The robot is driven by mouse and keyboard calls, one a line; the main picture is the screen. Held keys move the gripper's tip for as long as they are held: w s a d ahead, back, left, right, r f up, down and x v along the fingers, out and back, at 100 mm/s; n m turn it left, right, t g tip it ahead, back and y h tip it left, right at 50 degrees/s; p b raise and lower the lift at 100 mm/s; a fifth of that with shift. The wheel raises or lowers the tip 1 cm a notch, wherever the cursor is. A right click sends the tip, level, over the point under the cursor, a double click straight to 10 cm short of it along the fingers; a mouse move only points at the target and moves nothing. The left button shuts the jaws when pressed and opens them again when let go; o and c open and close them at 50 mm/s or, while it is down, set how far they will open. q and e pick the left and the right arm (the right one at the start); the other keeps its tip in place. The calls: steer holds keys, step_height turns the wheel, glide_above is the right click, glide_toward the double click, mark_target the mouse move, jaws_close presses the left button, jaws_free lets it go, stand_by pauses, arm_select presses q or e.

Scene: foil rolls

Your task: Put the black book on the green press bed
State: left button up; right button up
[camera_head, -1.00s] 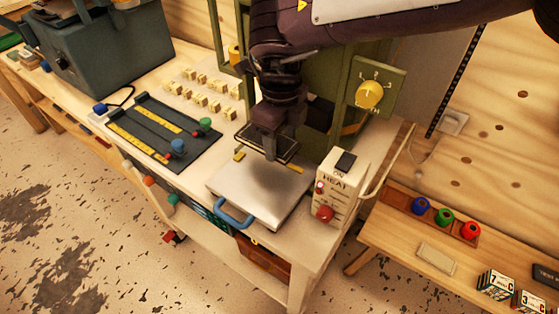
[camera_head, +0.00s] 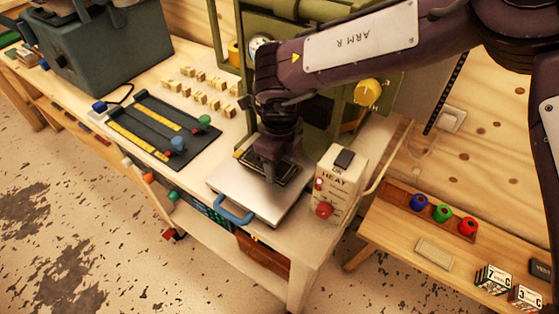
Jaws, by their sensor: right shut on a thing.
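The green press (camera_head: 318,95) stands at the back of the workbench. Its bed is a pale metal plate (camera_head: 236,184) with a blue handle (camera_head: 233,212) at the front. My right gripper (camera_head: 272,176) points down over the back of the plate and is shut on the black book (camera_head: 289,174). The book looks flat and dark, and the gripper partly covers it. It is at or just above the plate; I cannot tell whether it touches. My left gripper is not in view.
A black slotted board (camera_head: 162,130) and several small pale blocks (camera_head: 207,92) lie to the left.

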mark_target(279, 168)
steer(key=shift+f, duration=0.5)
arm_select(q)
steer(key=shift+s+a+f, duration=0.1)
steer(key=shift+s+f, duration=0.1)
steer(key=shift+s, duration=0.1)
arm_select(e)
steer(key=o, duration=1.1)
steer(key=shift+s, duration=0.1)
steer(key=shift+r, duration=0.3)
arm_select(q)
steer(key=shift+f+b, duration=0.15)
steer(key=shift+b, duration=0.15)
arm_select(e)
step_height(279, 168, up, 13)
steer(key=shift+f, duration=0.15)
